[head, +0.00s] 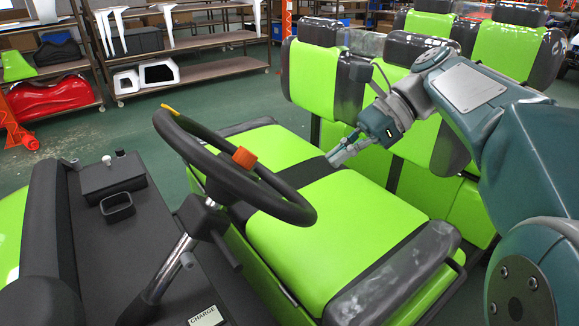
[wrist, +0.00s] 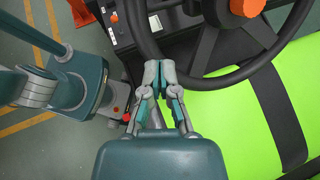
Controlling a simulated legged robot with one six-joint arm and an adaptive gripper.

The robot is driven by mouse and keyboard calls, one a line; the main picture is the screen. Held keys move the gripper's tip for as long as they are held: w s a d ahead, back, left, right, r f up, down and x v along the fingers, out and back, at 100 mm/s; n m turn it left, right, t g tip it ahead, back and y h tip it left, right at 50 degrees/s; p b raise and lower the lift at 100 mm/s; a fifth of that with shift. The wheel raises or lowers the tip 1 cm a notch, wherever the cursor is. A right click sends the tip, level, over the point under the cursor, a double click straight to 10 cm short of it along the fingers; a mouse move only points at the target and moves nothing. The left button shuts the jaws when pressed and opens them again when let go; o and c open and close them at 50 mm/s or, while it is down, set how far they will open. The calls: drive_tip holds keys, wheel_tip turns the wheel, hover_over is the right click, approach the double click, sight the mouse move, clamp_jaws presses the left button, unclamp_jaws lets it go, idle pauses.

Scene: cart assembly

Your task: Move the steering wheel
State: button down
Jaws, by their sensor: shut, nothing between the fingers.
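The black steering wheel (head: 287,209) sits tilted on a silver column (head: 170,267) at the left of the head view. The fingertips hide a small stretch of the rim.
Green seats (head: 345,235) with a black armrest (head: 400,272) lie under and beside my gripper. The dark dashboard (head: 92,240) is below the wheel at left. Green backrests (head: 312,78) stand behind. Shelves (head: 190,72) are farther back, with open floor before them.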

drive_tip(key=s+a+f, duration=0.1)
drive_tip(key=a+f, duration=0.1)
drive_tip(key=a, duration=0.3)
drive_tip(key=s+a+f, duration=0.1)
drive_tip(key=a+f, duration=0.1)
drive_tip(key=a, duration=0.4)
drive_tip(key=shift+s+a+m, duration=0.2)
drive_tip(key=shift+s+m, duration=0.1)
drive_tip(key=shift+s+a+r, duration=0.1)
drive_tip(key=shift+a+r, duration=0.45)
drive_tip(key=shift+f, duration=0.1)
